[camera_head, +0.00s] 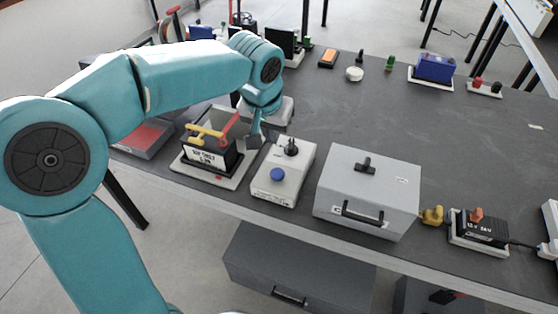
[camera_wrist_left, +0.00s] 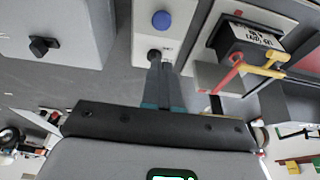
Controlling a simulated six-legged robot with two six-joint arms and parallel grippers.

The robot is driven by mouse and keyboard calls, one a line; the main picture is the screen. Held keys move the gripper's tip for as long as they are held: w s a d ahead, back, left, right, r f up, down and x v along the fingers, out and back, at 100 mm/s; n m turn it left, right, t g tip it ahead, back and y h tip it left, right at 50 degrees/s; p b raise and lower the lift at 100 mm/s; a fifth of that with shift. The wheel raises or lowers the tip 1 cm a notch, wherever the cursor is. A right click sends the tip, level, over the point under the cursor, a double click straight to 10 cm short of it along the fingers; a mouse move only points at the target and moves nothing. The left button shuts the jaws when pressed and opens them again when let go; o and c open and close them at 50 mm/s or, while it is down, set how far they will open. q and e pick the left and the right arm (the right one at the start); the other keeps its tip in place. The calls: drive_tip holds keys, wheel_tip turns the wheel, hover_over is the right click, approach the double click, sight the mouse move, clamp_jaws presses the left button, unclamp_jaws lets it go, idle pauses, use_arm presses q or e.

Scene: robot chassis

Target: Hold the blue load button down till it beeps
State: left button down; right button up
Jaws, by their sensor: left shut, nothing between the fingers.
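The blue button (camera_head: 278,174) sits on top of a small white box (camera_head: 297,178), toward its front edge, behind a printed label. It also shows in the left wrist view (camera_wrist_left: 161,19) near the top. A black knob (camera_head: 291,147) stands behind the button on the same box. My left gripper (camera_head: 254,141) points down beside the back left of the box, apart from the button. In the left wrist view its fingers (camera_wrist_left: 161,68) are together and empty, and their tips overlap the knob's lower part in the picture. My right gripper is not in view.
A battery (camera_head: 209,152) with red and yellow clamps stands left of the box. A grey case (camera_head: 369,185) with a black handle stands close on its right. A black 12 V unit (camera_head: 480,228) is further right. The middle of the dark bench (camera_head: 400,120) is clear.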

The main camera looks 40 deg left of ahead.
sight(278, 171)
use_arm(q)
drive_tip(key=x, duration=0.4)
drive_tip(key=s+x, duration=0.1)
drive_tip(key=x, duration=0.8)
drive_tip(key=shift+s+d+f, duration=0.15)
drive_tip(key=shift+d+f, duration=0.05)
drive_tip(key=shift+f, duration=0.35)
